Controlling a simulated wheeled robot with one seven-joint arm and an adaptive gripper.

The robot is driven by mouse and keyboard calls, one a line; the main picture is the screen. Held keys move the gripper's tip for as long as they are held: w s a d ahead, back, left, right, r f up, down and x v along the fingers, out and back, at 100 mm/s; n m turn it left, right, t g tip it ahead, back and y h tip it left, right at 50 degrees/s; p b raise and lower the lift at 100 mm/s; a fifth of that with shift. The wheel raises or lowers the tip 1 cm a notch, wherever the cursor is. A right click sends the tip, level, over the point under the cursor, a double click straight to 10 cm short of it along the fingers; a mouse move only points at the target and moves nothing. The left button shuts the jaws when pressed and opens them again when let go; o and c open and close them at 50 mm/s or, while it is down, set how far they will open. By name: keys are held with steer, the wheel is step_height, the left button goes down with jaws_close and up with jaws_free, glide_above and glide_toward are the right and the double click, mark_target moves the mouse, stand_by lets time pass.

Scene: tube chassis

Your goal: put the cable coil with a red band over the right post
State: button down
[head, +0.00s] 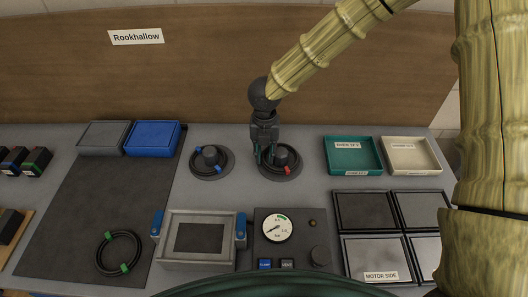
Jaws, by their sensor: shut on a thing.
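The cable coil with a red band (289,170) is a dark ring that lies around the right post (282,153), low at its round base. The red band shows at the coil's front right. My gripper (265,156) points down at the left side of this post and is shut on the coil's left part. The gripper hides that part of the ring. I cannot tell whether the coil rests fully on the base.
A coil with blue bands (198,167) lies around the left post (210,153). A green-banded coil (137,248) lies on the dark mat (90,205). A screen box (172,256) and a gauge panel (262,248) stand in front. Teal (351,172) and cream (411,171) trays are at the right.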

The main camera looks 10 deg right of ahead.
steer(key=shift+d+r+p, duration=0.2)
steer(key=shift+r+p, duration=0.2)
steer(key=shift+r, duration=0.2)
steer(key=shift+r, duration=0.1)
stand_by(1.2)
steer(key=shift+w+r+p, duration=0.1)
steer(key=shift+r+p, duration=0.2)
steer(key=shift+p, duration=0.35)
steer(key=shift+r, duration=0.35)
steer(key=shift+a+r+p, duration=0.1)
steer(key=shift+r+p, duration=0.05)
steer(key=shift+p, duration=0.45)
steer(key=shift+f+b, duration=0.55)
steer(key=shift+f, duration=0.75)
stand_by(1.2)
steer(key=c, duration=1.5)
jaws_free()
steer(key=shift+r, duration=0.1)
